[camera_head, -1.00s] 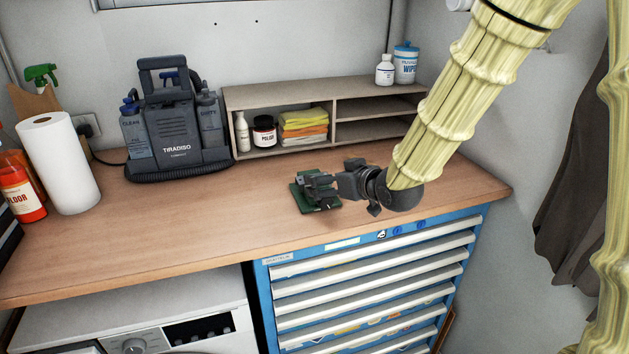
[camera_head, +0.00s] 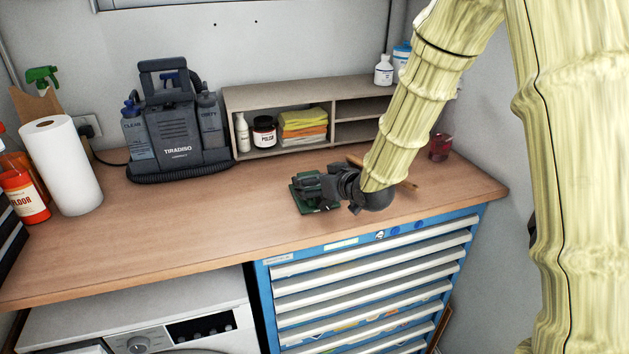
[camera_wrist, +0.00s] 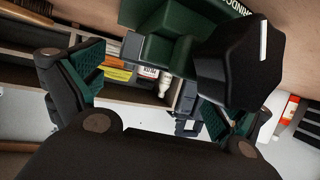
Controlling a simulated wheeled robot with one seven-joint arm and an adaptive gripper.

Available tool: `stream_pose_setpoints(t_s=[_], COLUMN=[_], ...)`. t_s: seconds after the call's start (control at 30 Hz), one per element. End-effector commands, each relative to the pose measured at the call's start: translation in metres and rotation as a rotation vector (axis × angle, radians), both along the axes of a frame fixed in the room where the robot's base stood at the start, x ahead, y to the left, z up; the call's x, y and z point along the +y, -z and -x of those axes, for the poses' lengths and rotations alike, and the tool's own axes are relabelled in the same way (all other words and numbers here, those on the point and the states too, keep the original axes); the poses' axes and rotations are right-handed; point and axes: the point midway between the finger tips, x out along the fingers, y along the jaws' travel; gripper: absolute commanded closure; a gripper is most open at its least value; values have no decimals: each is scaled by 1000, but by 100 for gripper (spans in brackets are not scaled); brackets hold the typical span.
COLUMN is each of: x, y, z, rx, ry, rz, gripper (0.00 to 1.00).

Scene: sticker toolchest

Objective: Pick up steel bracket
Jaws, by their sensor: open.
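No plain steel bracket can be made out for certain. A dark green, angular fixture (camera_head: 299,203) with a black upper part sits on the workbench. In the wrist view its green body (camera_wrist: 165,50) shows at the top with partly cut-off white lettering. A black faceted knob (camera_wrist: 235,60) with a white line is in front of it. My gripper (camera_head: 322,187) is low over the fixture at its right side and hides part of it. In the wrist view my gripper (camera_wrist: 155,95) has its green-padded fingers spread wide. The knob overlaps the right finger; contact cannot be told.
A wooden shelf unit (camera_head: 285,93) stands behind, with a polish jar (camera_head: 264,133) and folded cloths (camera_head: 303,124). A dark cleaning machine (camera_head: 175,130) and paper roll (camera_head: 62,165) are left. A red cup (camera_head: 440,147) stands right. The bench front (camera_head: 180,235) is clear.

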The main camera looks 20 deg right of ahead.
Motion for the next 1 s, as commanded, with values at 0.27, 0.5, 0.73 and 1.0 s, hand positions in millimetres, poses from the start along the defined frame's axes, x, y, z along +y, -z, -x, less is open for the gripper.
stream_pose_setpoints(t_s=[0.27,0.5,0.73,1.0], x=[1,0,0,0], y=[1,1,0,-10], z=[-3,-2,-3,-3], rx=[-1,0,-1,-3], ry=[0,1,1,2], rz=[0,0,0,0], gripper=[0,38,48,48])
